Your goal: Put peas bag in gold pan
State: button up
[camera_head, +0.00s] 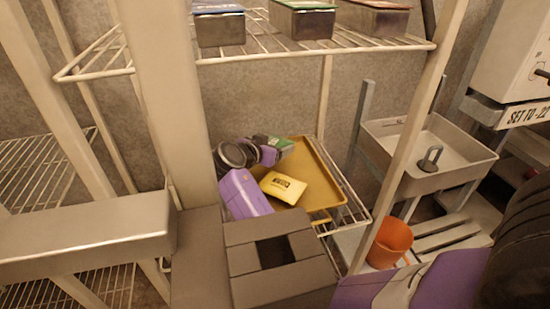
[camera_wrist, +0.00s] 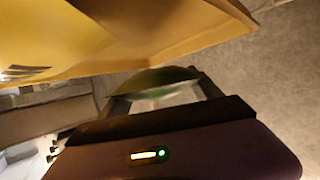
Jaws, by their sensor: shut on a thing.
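The gold pan (camera_head: 322,177) lies on a wire shelf in the head view. A yellow pack with dark print (camera_head: 284,187) rests in it. My gripper (camera_head: 270,152) is at the pan's back left, shut on a green bag, the peas bag (camera_head: 285,144). In the wrist view the green and whitish bag (camera_wrist: 165,85) sits between the dark fingers of my gripper (camera_wrist: 165,98). A large yellow-gold surface (camera_wrist: 120,35) fills the upper left there, close to the bag. I cannot tell whether the bag touches the pan.
An upper wire shelf (camera_head: 340,46) holds several metal tins. A white post stands left of the pan. The pan's right part is clear.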

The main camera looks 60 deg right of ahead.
notch_tip(320, 180, down, 4)
jog(key=shift+f+b, duration=0.1)
jog(key=shift+b, duration=0.2)
jog(key=shift+f, duration=0.1)
jog(key=shift+s+f+b, duration=0.2)
jog(key=shift+f+b, duration=0.5)
jog(key=shift+f, duration=0.2)
jog(key=o, duration=1.3)
jog(key=shift+r+p, duration=0.45)
jog(key=v, duration=0.4)
jog(key=p+v, duration=0.1)
jog(key=v, duration=0.3)
jog(key=r+v, duration=0.1)
jog(key=v, duration=0.3)
jog(key=shift+w, duration=0.1)
